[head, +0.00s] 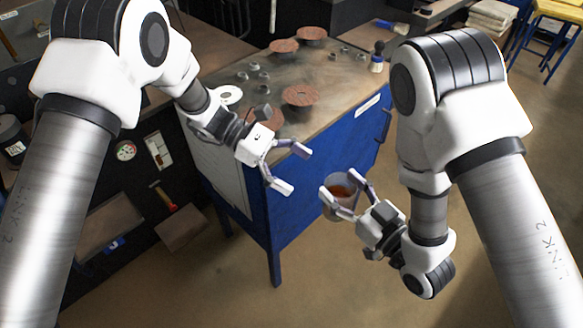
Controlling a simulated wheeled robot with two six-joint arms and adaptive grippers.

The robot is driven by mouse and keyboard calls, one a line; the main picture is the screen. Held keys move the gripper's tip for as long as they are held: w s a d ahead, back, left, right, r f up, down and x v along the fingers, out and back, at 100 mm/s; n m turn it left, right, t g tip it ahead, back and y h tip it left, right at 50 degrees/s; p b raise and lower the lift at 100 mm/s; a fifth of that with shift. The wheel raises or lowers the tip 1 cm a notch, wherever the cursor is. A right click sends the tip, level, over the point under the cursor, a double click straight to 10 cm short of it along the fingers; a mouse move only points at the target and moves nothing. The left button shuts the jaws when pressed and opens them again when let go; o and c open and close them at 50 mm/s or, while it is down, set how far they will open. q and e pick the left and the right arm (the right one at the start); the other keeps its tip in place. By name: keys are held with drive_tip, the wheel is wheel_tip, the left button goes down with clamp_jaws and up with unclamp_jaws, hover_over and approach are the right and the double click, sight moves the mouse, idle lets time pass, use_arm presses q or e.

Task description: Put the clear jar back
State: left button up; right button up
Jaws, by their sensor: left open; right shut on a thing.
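The clear jar (338,183) has reddish-brown contents. My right gripper (341,193) is shut on it and holds it in the air in front of the blue workbench (317,191), off its right part. The jar looks roughly upright; the gripper fingers cover part of it. My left gripper (292,169) is open and empty, over the bench's front edge, to the left of the jar.
A dark-topped brush or bottle (377,62) stands at the back right. Open floor lies in front.

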sight(341, 199)
use_arm(q)
drive_tip(key=x, duration=1.1)
drive_tip(key=shift+s+f, duration=0.15)
drive_tip(key=shift+f, duration=0.05)
drive_tip(key=c, duration=1.4)
drive_tip(key=shift+c, duration=1.1)
use_arm(e)
drive_tip(key=o, duration=1.3)
drive_tip(key=shift+o, duration=0.3)
